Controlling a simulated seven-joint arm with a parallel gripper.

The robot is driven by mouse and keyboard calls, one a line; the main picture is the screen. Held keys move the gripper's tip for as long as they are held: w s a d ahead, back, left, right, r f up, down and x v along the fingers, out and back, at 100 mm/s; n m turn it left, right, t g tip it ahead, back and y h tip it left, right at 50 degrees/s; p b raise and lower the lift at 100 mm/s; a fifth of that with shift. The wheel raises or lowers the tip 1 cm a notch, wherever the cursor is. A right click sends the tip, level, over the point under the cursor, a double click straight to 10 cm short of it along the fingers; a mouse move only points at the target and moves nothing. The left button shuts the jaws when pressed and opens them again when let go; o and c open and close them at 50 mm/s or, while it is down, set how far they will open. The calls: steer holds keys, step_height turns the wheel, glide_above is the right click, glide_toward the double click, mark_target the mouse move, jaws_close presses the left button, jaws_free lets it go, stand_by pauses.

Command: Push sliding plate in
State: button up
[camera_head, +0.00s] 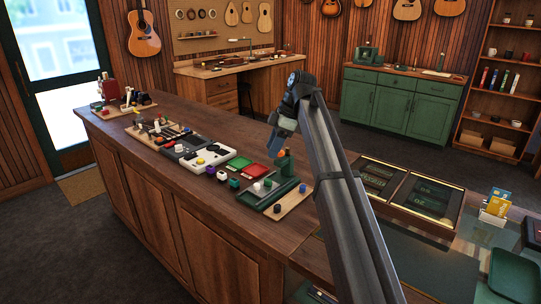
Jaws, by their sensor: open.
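My gripper (274,138) hangs above the back edge of the wooden counter (235,220), small and partly hidden by my own arm. Its jaws are open and hold nothing that I can see. Just below it a dark green upright piece (284,166) with an orange top stands by a wooden board (296,201). A dark green flat base with a grey bar (279,193) lies on this board. I cannot tell which part is the sliding plate or how far out it is. A black-and-white tray-like unit (205,158) lies to the left.
A lit display case (423,199) is to the right. The counter's front strip is clear.

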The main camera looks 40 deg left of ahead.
steer(key=r+n, duration=0.1)
glide_above(257, 184)
steer(key=s+a, duration=0.2)
steer(key=s, duration=0.2)
steer(key=shift+w+d+m+t+h, duration=0.5)
steer(key=shift+w+d+t+h, duration=0.5)
steer(key=shift+w+t+h, duration=0.8)
step_height(257, 184, down, 14)
steer(key=shift+w+r, duration=0.1)
steer(key=shift+w, duration=0.05)
jaws_close()
